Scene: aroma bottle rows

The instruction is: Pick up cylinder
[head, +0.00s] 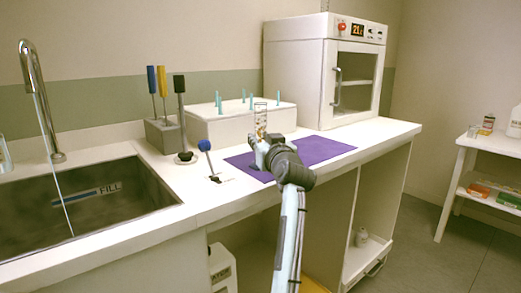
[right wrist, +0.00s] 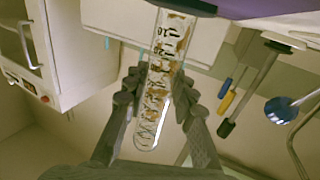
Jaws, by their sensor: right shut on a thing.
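The cylinder (head: 260,118) is a clear graduated glass with brownish marks or residue inside, upright above the purple mat in the head view. It also shows large in the right wrist view (right wrist: 162,65), where that camera sees the scene upside down. My right gripper (head: 262,139) is shut on the cylinder, with one dark finger on each side of it in the wrist view (right wrist: 160,92). The cylinder's lower part is hidden behind my gripper in the head view. I cannot tell whether its base touches the mat. My left gripper is not in view.
The purple mat (head: 322,149) lies on the white counter. A white box with teal pegs (head: 238,122) stands behind, an oven (head: 322,75) at back right. A blue-topped tool (head: 206,150), a holder with coloured handles (head: 162,133) and a sink (head: 80,205) are left.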

